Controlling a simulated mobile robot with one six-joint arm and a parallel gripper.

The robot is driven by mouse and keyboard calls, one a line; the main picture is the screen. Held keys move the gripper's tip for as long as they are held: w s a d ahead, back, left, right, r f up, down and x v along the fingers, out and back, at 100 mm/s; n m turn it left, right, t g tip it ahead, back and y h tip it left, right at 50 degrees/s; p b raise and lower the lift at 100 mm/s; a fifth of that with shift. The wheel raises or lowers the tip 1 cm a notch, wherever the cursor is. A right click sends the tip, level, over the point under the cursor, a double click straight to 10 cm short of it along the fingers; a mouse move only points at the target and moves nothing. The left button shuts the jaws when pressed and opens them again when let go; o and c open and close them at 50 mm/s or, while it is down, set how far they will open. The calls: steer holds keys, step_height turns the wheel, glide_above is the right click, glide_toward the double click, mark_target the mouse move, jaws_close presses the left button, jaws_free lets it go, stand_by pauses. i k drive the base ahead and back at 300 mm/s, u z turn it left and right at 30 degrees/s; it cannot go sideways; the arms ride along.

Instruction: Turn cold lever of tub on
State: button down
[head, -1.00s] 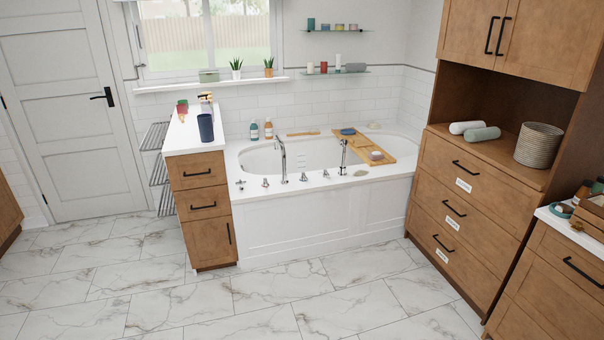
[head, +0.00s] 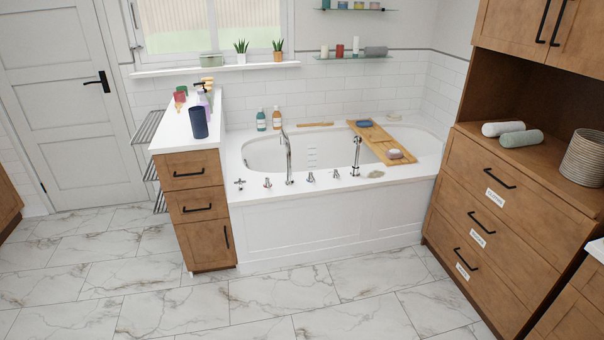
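The white bathtub (head: 330,212) is set in a panelled surround at the back of the room. A tall chrome spout (head: 288,162) rises from its front rim. Small chrome fittings stand along that rim: a cross-shaped one (head: 240,184) at the far left, a short one (head: 267,183) left of the spout, and two more (head: 310,177) (head: 336,174) to its right. A tall chrome hand-shower piece (head: 356,156) stands further right. I cannot tell which fitting is the cold lever or how it is turned. No water flow is visible. My gripper is not in view.
A wooden drawer unit (head: 192,210) with a dark cup (head: 199,122) on top adjoins the tub's left end. A large wooden cabinet (head: 500,220) stands right of the tub. A wooden bath tray (head: 379,143) spans the tub. The marble floor (head: 290,297) in front is clear.

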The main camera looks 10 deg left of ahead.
mark_target(311, 177)
steer(key=u, duration=0.3)
steer(key=i, duration=0.8)
steer(key=u, duration=0.75)
steer(key=i, duration=0.55)
steer(key=u, duration=1)
steer(key=i, duration=0.8)
steer(key=u, duration=0.45)
